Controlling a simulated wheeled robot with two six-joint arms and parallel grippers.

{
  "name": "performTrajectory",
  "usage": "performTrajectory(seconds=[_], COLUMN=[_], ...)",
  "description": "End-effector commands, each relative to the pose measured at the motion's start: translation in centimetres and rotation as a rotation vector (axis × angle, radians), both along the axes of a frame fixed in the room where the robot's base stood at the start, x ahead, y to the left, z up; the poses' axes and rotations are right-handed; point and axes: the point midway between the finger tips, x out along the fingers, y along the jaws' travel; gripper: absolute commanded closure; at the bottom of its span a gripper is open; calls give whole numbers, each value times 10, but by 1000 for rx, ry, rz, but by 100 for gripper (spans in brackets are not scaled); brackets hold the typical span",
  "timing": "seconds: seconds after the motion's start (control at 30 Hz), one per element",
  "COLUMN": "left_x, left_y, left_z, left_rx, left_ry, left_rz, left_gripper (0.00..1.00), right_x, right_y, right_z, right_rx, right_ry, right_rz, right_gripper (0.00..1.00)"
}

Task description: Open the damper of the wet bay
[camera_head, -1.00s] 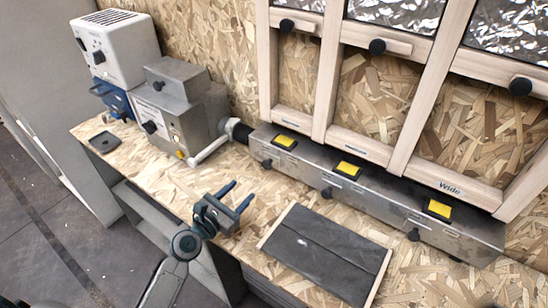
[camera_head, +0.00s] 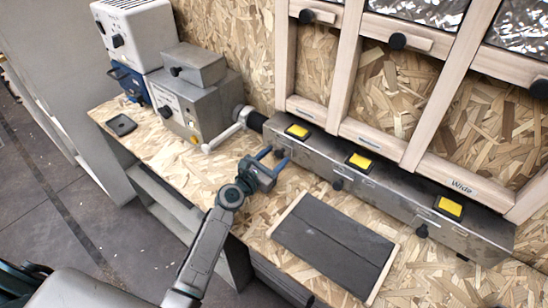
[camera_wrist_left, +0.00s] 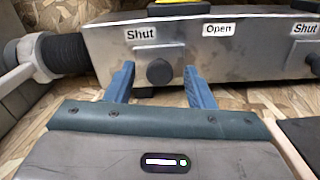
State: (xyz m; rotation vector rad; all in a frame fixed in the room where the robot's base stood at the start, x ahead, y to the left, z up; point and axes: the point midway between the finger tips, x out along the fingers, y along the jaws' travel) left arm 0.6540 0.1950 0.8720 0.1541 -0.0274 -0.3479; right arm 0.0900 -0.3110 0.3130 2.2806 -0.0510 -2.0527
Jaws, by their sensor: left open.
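A long metal duct (camera_head: 385,195) runs under the wooden bays, with a dark knob for each bay on its front face. The left bay's damper knob (camera_wrist_left: 159,71) sits under a "Shut" label (camera_wrist_left: 141,33), left of an "Open" label (camera_wrist_left: 218,29). My left gripper (camera_head: 274,158) is open in front of this knob; in the left wrist view its two blue fingers stand on either side of it, and contact cannot be told. The middle knob (camera_head: 337,185) and right knob (camera_head: 421,231) are farther right. The right bay's label reads "Wide" (camera_head: 461,187); I cannot read the other bay labels. My right gripper is not in view.
Yellow pads (camera_head: 297,130) sit on the duct top. A dark flat board (camera_head: 333,243) lies on the bench right of my gripper. A grey machine (camera_head: 195,105) and a pipe handle (camera_head: 222,138) stand to the left. Bench between them is clear.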

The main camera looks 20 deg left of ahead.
Motion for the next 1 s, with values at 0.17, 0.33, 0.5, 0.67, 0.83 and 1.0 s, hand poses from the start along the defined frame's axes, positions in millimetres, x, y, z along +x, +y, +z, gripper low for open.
performTrajectory(seconds=[0.17,0.33,0.5,0.67,0.83,1.0], left_x=[0,0,0,-5,-15,-19], left_y=[0,0,0,-11,-38,-51], left_z=[0,0,0,1,1,0], left_rx=[0,0,0,-2,-4,-2], left_ry=[0,0,0,2,3,2], left_rz=[0,0,0,0,0,0], left_gripper=[51,85,100,100,100,100], right_x=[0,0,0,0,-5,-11], right_y=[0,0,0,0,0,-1], right_z=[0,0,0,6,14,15], right_rx=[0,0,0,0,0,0], right_ry=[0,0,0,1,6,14], right_rz=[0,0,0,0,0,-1], right_gripper=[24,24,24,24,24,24])
